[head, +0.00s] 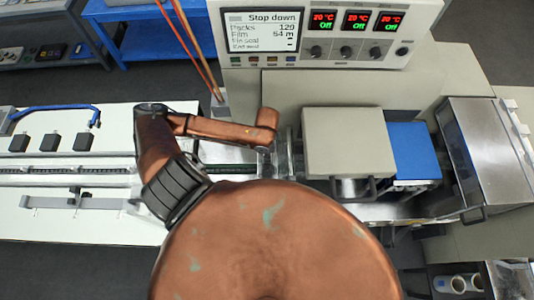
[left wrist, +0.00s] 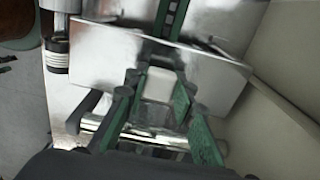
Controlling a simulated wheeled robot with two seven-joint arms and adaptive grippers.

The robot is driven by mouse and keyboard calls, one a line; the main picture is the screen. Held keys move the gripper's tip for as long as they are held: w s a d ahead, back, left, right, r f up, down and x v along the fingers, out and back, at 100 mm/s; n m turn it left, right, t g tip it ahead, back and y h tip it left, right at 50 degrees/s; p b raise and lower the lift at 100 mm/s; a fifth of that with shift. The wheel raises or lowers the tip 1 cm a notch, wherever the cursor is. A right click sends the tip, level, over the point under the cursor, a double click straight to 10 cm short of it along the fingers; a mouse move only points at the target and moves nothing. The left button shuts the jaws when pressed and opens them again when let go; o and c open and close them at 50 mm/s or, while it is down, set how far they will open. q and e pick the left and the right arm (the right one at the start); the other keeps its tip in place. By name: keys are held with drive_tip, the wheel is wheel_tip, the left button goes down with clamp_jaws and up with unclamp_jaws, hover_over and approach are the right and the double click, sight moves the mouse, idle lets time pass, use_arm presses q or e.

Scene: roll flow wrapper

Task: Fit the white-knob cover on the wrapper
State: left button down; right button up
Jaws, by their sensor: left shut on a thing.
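In the left wrist view, the shiny steel cover (left wrist: 215,75) lies across the upper middle. Its white knob (left wrist: 159,84) sits between the green-padded fingers of my left gripper (left wrist: 155,92), which is shut on it. The cover is close to a dark chain channel (left wrist: 170,18) of the wrapper; I cannot tell whether it is seated. In the head view, my copper arm hides most of the left gripper and the cover. The wrapper's white bed (head: 100,225) runs in from the left beneath the arm. My right gripper is not in view.
A beige housing (head: 348,138), a blue block (head: 413,150) and a steel hood (head: 485,150) stand right of the arm. The control panel (head: 310,32) is behind. A bright metal cylinder (left wrist: 145,138) lies below the fingers. A beige wall (left wrist: 285,85) is close at right.

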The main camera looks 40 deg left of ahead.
use_arm(q)
drive_tip(key=shift+f+b, duration=0.35)
drive_tip(key=shift+f, duration=0.6)
drive_tip(key=c, duration=1.5)
unclamp_jaws()
drive_tip(key=shift+c, duration=0.2)
wheel_tip(320, 180, up, 11)
drive_tip(key=shift+f, duration=0.1)
drive_tip(key=shift+r, duration=0.6)
